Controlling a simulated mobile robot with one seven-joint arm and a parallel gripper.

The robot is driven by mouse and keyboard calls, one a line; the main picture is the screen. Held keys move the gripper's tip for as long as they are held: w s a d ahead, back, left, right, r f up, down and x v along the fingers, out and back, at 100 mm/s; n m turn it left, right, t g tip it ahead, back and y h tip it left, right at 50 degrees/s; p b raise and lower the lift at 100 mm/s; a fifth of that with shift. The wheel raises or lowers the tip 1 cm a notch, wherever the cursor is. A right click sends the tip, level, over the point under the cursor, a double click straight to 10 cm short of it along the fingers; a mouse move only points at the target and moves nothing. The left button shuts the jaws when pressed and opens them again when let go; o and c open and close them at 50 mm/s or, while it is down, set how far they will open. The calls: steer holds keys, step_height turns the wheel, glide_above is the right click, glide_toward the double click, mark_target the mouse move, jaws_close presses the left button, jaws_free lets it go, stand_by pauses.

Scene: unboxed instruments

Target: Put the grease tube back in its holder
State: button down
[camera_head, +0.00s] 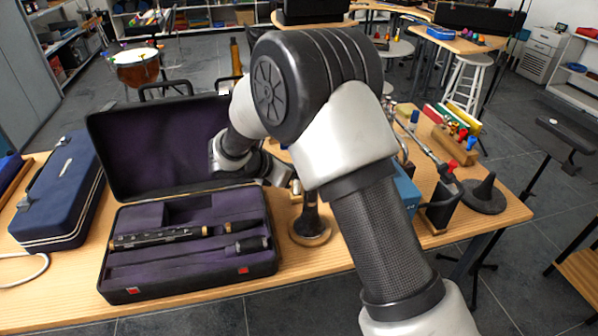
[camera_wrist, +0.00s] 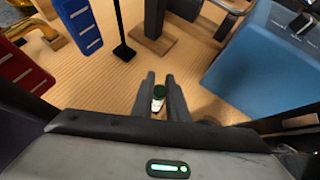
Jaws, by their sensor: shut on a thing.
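The grease tube appears as a small white piece with a dark green end (camera_wrist: 159,97) in the wrist view. It sits between the two dark fingers of my gripper (camera_wrist: 164,92), which is shut on it, above the wooden table. Most of the tube is hidden by the fingers and the gripper body. In the head view my arm covers the fingertips and the tube. I cannot single out the tube's holder for sure. A wooden block with several coloured pieces (camera_head: 455,146) stands at the right of the table.
An open black case with purple lining (camera_head: 190,285) holds dark instrument parts. A closed blue case (camera_head: 62,195) lies to its left. A blue box (camera_wrist: 262,65) stands close to my gripper's right. Red (camera_wrist: 20,62) and blue striped pieces are at upper left, beside a black post on wood.

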steer(key=shift+f+b, duration=0.35)
steer(key=shift+f, duration=0.25)
stand_by(0.6)
steer(key=c, duration=1.7)
jaws_free()
steer(key=shift+o, duration=0.2)
steer(key=p+v, duration=0.3)
steer(key=v, duration=1.4)
steer(key=shift+s+a, duration=0.15)
steer(key=shift+s, duration=0.05)
